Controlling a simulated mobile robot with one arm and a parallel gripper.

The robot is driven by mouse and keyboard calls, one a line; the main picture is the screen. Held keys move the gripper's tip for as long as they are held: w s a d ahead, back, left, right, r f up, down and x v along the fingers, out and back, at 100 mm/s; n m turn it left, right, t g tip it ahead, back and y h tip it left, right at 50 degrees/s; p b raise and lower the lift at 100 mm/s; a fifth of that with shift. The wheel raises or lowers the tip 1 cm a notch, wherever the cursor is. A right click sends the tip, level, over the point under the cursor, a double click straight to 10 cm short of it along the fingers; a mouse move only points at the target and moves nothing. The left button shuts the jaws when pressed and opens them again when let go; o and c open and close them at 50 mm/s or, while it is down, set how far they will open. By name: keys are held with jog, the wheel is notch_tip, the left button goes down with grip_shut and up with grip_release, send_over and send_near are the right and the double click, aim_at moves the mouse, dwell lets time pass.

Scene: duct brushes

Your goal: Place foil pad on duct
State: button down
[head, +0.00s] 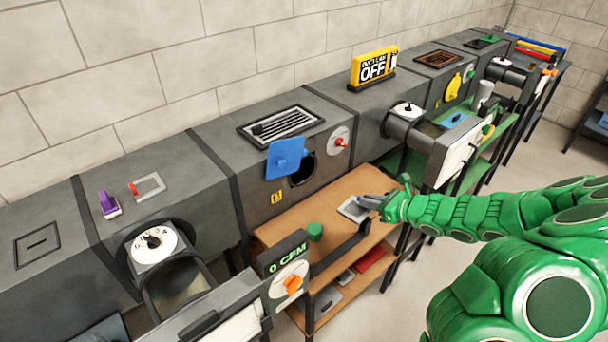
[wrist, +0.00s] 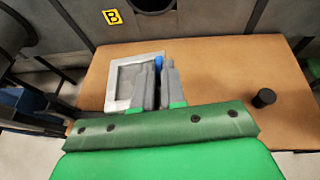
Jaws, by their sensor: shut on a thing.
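The foil pad is a flat silver-grey square with a paler rim (head: 353,209). In the wrist view it (wrist: 127,84) is at the left part of the brown tabletop, just left of my fingers. My gripper (head: 370,201) reaches in from the right and is shut on the pad's edge side; a small blue bit shows by the fingertips (wrist: 158,70). Whether the pad touches the tabletop is hard to tell. The grey duct (head: 225,140) runs along the wall. Its front has a round dark opening (head: 302,172) beside a yellow B label (wrist: 112,16).
A blue plate (head: 286,157) partly covers the opening. A slotted vent (head: 281,125) is on the duct top. A gauge box reading 0 CFM (head: 288,268) and a green cylinder (head: 314,232) are by the brown table (head: 290,212). A black knob (wrist: 263,98) stands on its right side.

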notch_tip(320, 180, up, 31)
jog(key=s+a+n+g+y, duration=0.1)
jog(key=s+a+n+g, duration=0.15)
jog(key=a, duration=1.05)
jog(key=s+a+n+g+y, duration=0.1)
jog(key=s+a+n+g, duration=0.2)
jog(key=a, duration=1.1)
jog(key=s+a+n+g+y, duration=0.1)
jog(key=s+a+n+g, duration=0.2)
jog(key=a, duration=1)
jog(key=m, duration=0.1)
send_over(200, 163)
jog(key=s, duration=0.1)
jog(key=f, duration=1.3)
jog(key=shift+d+f, duration=0.15)
jog(key=shift+d, duration=0.25)
jog(key=shift+w+a+f, duration=0.35)
jog(key=shift+w+f, duration=0.15)
jog(key=shift+f, duration=1.7)
